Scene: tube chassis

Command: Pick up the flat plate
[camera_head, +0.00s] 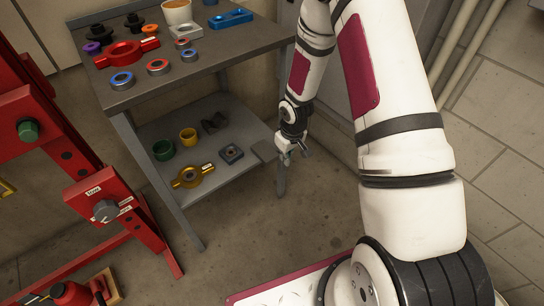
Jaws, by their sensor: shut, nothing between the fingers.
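My gripper (284,158) hangs at the end of my white arm, beside the right end of the cart's lower shelf. It is shut and empty. A thin dark grey flat piece (264,150) lies at the shelf's right edge, just left of my gripper; it looks like a flat plate. A small gap seems to show between them, but I cannot tell the depth. A blue elongated flat part (231,18) lies on the cart's top, at the back right. I cannot tell for sure which one is the flat plate.
The grey cart (240,46) holds several rings and a red handled part (126,52) on top. The lower shelf (215,185) carries a yellow handled part (192,177), a green cup (163,150) and a square block (231,153). A red frame (60,105) stands left.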

